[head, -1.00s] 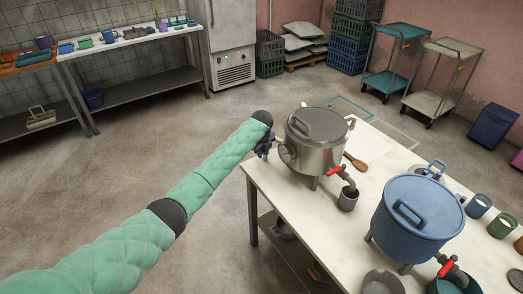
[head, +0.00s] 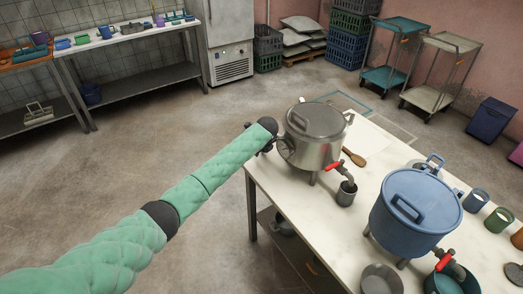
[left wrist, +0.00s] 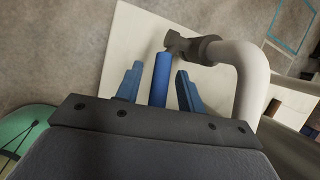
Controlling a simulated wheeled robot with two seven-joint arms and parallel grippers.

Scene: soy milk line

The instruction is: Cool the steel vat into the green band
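The steel vat (head: 313,150), lidded and on short legs, stands at the left end of the white table. Its red-handled tap (head: 336,166) faces front, above a small grey cup (head: 346,194). My left gripper (head: 266,148) is at the vat's left side, mostly hidden behind my wrist. In the left wrist view a blue bar-like handle (left wrist: 161,78) lies between the two blue fingers of my left gripper (left wrist: 158,86), with gaps on both sides. A pale bent pipe (left wrist: 248,75) with a dark fitting is beside it. No green band can be made out. My right gripper is out of view.
A blue vat (head: 416,212) with a red-handled tap stands to the right on the white table (head: 300,205). Several mugs stand at the right. The floor left of the table is clear.

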